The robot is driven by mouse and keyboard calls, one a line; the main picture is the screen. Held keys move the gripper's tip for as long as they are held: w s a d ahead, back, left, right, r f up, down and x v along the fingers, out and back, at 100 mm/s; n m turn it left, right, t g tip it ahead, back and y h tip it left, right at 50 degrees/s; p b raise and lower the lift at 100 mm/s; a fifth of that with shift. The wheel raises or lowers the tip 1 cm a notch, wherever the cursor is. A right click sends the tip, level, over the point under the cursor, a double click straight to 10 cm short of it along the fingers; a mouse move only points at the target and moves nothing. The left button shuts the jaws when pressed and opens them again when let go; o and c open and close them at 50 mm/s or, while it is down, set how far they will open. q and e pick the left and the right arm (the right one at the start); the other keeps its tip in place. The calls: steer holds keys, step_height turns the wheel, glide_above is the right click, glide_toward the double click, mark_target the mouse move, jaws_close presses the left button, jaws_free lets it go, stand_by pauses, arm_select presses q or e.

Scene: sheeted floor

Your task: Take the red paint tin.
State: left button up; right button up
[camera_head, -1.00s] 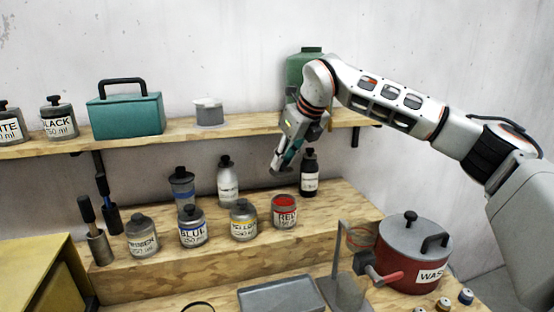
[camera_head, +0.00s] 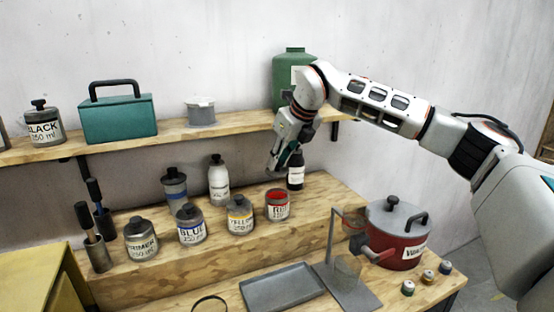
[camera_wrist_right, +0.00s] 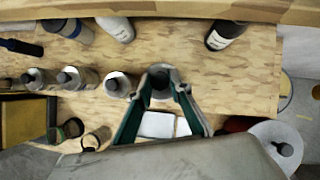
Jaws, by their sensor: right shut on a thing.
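The red paint tin (camera_head: 278,206) stands upright on the raised wooden step, at the right end of the tin row. Its top looks open, with red inside and no knob. My right gripper (camera_head: 275,168) is just above and behind it, pointing down, apart from the tin. In the right wrist view its teal fingers (camera_wrist_right: 162,88) come together around a small grey piece with a dark middle. It looks like a lid held by its knob, but I cannot be sure. The tin's red top is hidden there. My left gripper is not in view.
The yellow tin (camera_head: 240,215) and blue tin (camera_head: 191,227) stand left of the red one. A black bottle (camera_head: 296,173) is close behind the gripper. A grey tray (camera_head: 283,287), a metal stand (camera_head: 345,290) and a red pot (camera_head: 398,240) are in front. A shelf (camera_head: 240,131) runs behind.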

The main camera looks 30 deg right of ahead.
mark_target(281, 172)
steer(key=shift+f, duration=0.8)
step_height(281, 172, down, 4)
steer(key=b, duration=0.3)
steer(key=shift+r, duration=0.15)
steer(key=shift+f, duration=0.45)
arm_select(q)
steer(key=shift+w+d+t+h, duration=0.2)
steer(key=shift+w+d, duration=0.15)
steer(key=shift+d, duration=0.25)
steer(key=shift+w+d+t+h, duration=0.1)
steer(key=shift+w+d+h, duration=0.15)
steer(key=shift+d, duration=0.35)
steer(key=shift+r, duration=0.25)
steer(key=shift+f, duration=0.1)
arm_select(e)
steer(key=shift+f, duration=0.1)
arm_select(q)
steer(key=shift+p, duration=0.3)
